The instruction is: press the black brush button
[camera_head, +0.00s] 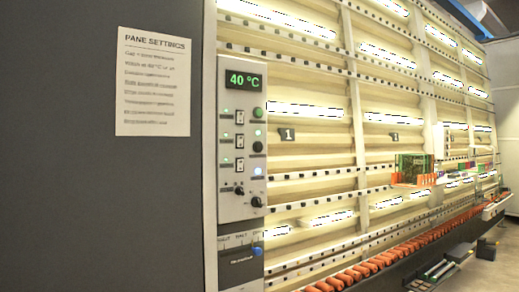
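A grey control panel (240,140) stands upright on the left edge of the washer. Its green display (244,80) reads "40 °C". Down its right side are a green button (258,113), a black button (258,147), a pale bluish button (258,171) and a black knob (256,201). The labels are too small to read, so I cannot confirm which one is marked brush. Small dark switches (239,117) and lit green lamps run down the left side. Neither of my grippers is in view.
A dark wall (100,200) with a "PANE SETTINGS" sheet (153,82) fills the left. The washer's lit frame (310,160) runs back to the right. Orange rollers (385,258) line its lower edge. A blue knob (257,251) sits below the panel.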

